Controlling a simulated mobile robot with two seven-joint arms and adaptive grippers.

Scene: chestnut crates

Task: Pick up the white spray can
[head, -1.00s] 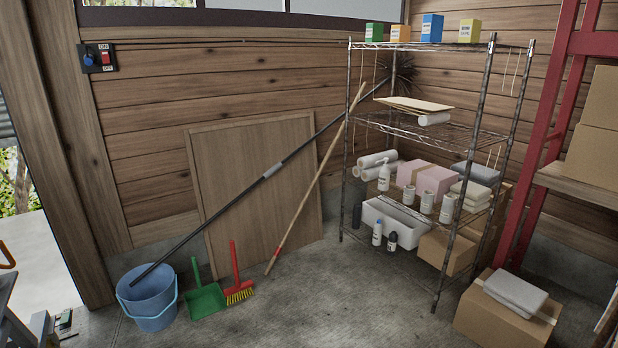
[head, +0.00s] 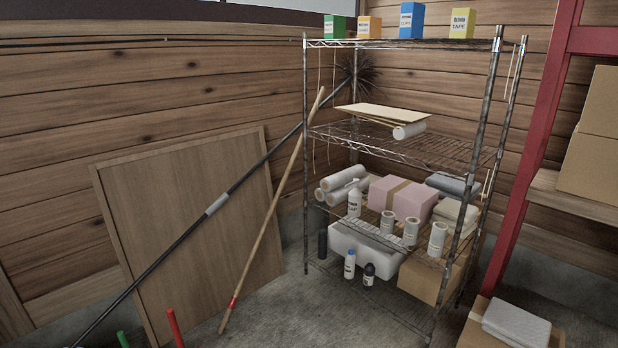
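A white can with a bluish cap (head: 349,265) stands upright on the bottom level of the wire shelf rack (head: 467,150), at its front left. A dark can (head: 369,276) with a pale label stands just right of it. A white trigger spray bottle (head: 354,203) stands on the level above. Which of the white ones is the spray can I cannot tell for certain, though the capped one looks like a can. Neither of my grippers shows in the head view.
A white bin (head: 345,240) sits behind the cans. White rolls (head: 411,232) and a pink box (head: 400,195) are on the level above. A wooden pole (head: 270,215) and a dark pole (head: 216,205) lean left of the rack. Concrete floor (head: 290,318) before the rack is clear.

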